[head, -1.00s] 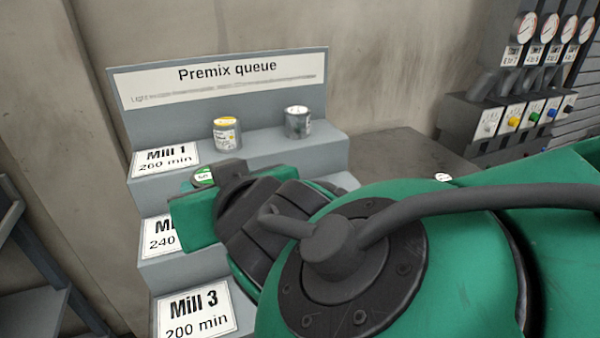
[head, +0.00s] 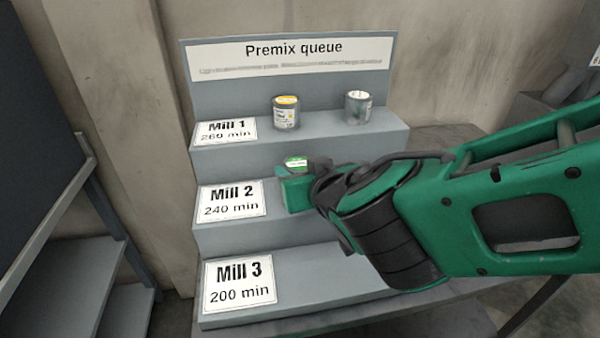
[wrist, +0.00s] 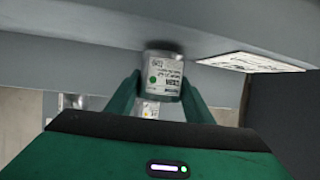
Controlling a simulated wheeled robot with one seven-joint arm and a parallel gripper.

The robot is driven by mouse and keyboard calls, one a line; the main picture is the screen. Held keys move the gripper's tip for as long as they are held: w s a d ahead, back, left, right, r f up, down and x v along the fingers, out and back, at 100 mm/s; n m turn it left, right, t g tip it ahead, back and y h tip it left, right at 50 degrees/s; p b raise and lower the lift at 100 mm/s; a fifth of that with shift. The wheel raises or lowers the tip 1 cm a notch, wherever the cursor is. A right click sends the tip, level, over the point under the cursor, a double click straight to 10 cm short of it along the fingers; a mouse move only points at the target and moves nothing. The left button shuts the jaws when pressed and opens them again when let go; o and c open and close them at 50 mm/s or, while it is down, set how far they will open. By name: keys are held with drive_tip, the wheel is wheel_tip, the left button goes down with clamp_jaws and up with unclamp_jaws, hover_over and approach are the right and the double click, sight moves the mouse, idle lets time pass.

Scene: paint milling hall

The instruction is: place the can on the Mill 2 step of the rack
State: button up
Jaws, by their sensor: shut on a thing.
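The can (head: 296,162) shows only its green and white top in the head view, by the Mill 2 step. In the wrist view the can (wrist: 162,72) is grey with a white label and a green dot, between my two green fingers. My gripper (head: 297,186) is shut on it; the gripper hides its lower part in the head view. The Mill 2 step (head: 235,234) of the grey rack carries a "Mill 2, 240 min" card. The can is over or on this step, right of the card; I cannot tell whether it touches.
On the Mill 1 step above stand a yellow-topped can (head: 286,113) and a grey can (head: 358,107). The Mill 3 step (head: 310,285) below looks empty. A dark grey stair-like frame (head: 75,275) stands at left. My arm covers the rack's right side.

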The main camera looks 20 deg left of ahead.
drive_tip(key=shift+f, duration=0.45)
drive_tip(key=o, duration=1.2)
drive_tip(key=shift+f, duration=0.1)
drive_tip(key=shift+c, duration=0.2)
drive_tip(key=shift+s+d+r, duration=0.2)
drive_tip(key=shift+s+r, duration=0.05)
drive_tip(key=v, duration=1.1)
drive_tip(key=shift+s, duration=0.25)
drive_tip(key=shift+d+r, duration=0.1)
